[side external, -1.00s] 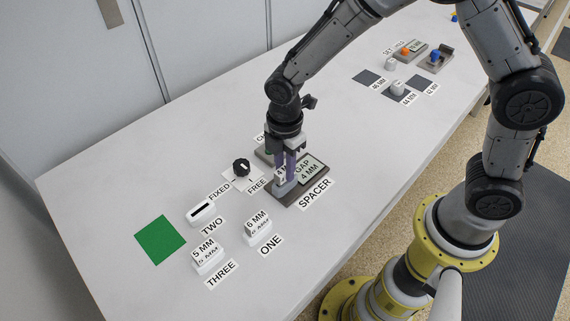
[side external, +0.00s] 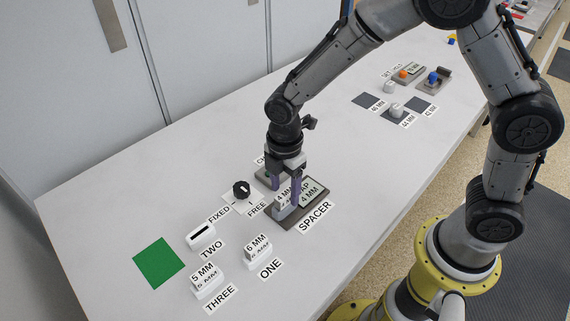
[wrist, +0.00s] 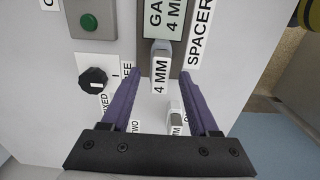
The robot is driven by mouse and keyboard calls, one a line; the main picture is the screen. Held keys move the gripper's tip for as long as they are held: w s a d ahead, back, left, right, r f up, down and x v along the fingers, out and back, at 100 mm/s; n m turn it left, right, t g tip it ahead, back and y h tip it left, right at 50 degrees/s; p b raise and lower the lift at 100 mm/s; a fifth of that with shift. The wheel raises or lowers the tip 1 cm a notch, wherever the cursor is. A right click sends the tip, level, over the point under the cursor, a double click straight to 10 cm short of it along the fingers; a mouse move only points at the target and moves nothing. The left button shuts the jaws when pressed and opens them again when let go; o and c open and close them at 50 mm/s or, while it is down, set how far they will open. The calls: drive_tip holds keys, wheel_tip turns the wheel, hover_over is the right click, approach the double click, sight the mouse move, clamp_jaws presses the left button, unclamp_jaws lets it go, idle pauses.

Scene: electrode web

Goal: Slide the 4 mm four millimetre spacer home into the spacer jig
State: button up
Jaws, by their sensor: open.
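The 4 mm spacer (side external: 283,205), a grey block with a white "4 MM" label, stands in the spacer jig (side external: 312,217), a dark base with a "GAP 4 MM" display. In the wrist view the spacer (wrist: 160,72) lies in line with the jig's display (wrist: 165,17). I cannot tell whether it is fully seated. My gripper (side external: 284,190) is open above the jig, its purple fingers apart. In the wrist view my gripper (wrist: 161,76) has one finger on each side of the spacer, with gaps between. The near finger hides part of the jig.
A black knob (side external: 241,189) marked FIXED/FREE and a green button (wrist: 89,22) are beside the jig. White holders TWO (side external: 201,236), ONE (side external: 257,250) and THREE (side external: 207,280) stand front left, near a green square (side external: 159,262).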

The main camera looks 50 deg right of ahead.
sight(285, 193)
wheel_tip(285, 193, up, 12)
drive_tip(key=shift+r, duration=0.15)
idle(0.7)
drive_tip(key=s+d+r+m+t, duration=0.45)
drive_tip(key=s+d+r, duration=0.35)
drive_tip(key=d+r, duration=0.25)
drive_tip(key=s+d+f+m+t, duration=0.1)
drive_tip(key=s+d+f+m, duration=0.2)
drive_tip(key=s+m, duration=0.8)
drive_tip(key=shift+m, duration=1.25)
